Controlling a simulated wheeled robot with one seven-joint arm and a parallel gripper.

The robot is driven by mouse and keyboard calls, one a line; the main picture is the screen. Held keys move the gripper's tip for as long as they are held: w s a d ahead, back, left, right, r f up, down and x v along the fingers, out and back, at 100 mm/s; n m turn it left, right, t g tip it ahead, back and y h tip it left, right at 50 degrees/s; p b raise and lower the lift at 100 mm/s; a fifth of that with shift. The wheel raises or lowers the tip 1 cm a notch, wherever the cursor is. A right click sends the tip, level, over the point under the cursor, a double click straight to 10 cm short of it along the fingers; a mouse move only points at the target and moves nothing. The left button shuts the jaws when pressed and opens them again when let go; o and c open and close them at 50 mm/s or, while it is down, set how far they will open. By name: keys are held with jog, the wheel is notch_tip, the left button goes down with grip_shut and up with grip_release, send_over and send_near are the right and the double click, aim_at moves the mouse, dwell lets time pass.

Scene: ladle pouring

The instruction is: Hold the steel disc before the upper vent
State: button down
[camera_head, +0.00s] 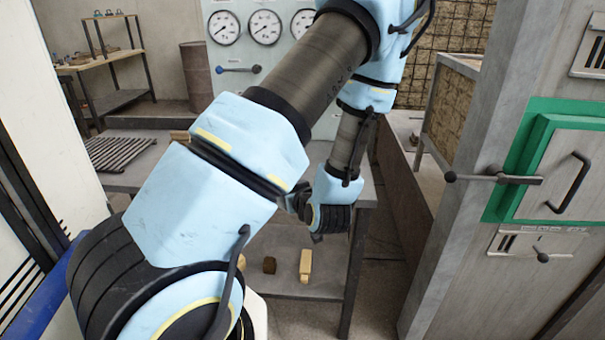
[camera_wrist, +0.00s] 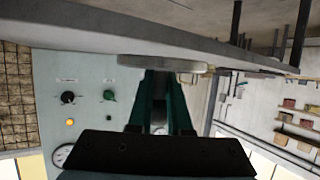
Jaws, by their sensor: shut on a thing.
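My gripper (camera_wrist: 162,80) shows in the wrist view, with its dark green fingers closed on the steel disc (camera_wrist: 140,62). The disc is pale grey and seen nearly edge-on, across the fingertips. In the head view my arm hides the disc and most of the gripper. The upper vent (camera_head: 590,55) is a slotted plate high on the grey housing at the right edge, partly cut off by the frame. My wrist is well to its left and lower, so the disc is apart from the vent.
A green-framed door (camera_head: 522,165) with a handle and a projecting latch bar (camera_head: 490,178) sits below the upper vent. A lower vent plate (camera_head: 510,243) is under it. A gauge panel (camera_head: 285,65) stands behind my arm. A grey workbench (camera_head: 110,185) lies at left.

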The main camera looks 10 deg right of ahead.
jog(key=s+a+f+m+h, duration=0.1)
jog(key=s+a+f+h, duration=0.1)
jog(key=a+f, duration=0.4)
jog(key=s+a+f+m+h, duration=0.2)
jog(key=a+f, duration=0.5)
jog(key=f, duration=0.5)
jog(key=shift+s+m, duration=0.3)
jog(key=shift+s, duration=0.05)
jog(key=shift+a+r, duration=0.1)
jog(key=shift+r, duration=0.05)
